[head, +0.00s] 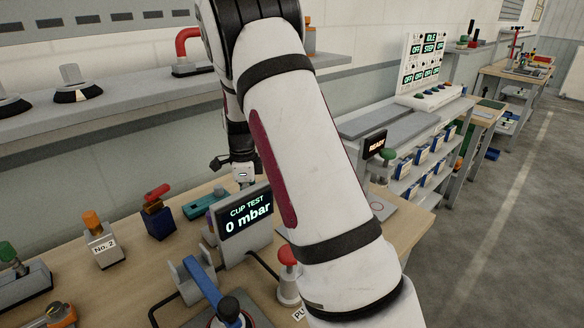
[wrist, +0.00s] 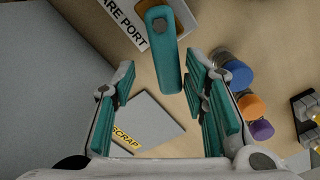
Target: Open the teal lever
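The teal lever (wrist: 168,58) is in the wrist view at the top middle, a long rounded bar with a grey round spot near its upper end. In the head view a teal piece (head: 201,207) lies on the table left of the display, probably the same lever. My gripper (wrist: 163,105) is open in the wrist view, with teal pads on both fingers. The lever's lower end points into the gap between the fingers, nearer the right finger, and no contact shows. In the head view, my arm and the display hide much of the gripper.
The "CUP TEST" display (head: 246,213) reads 0 mbar. A "PORT" sign (wrist: 122,22) is beside the lever, and a grey plate marked "SCRAP" (wrist: 150,122) lies below. Blue, orange and purple knobs (wrist: 236,75) stand right of the right finger. A red-handled block (head: 160,222) stands left.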

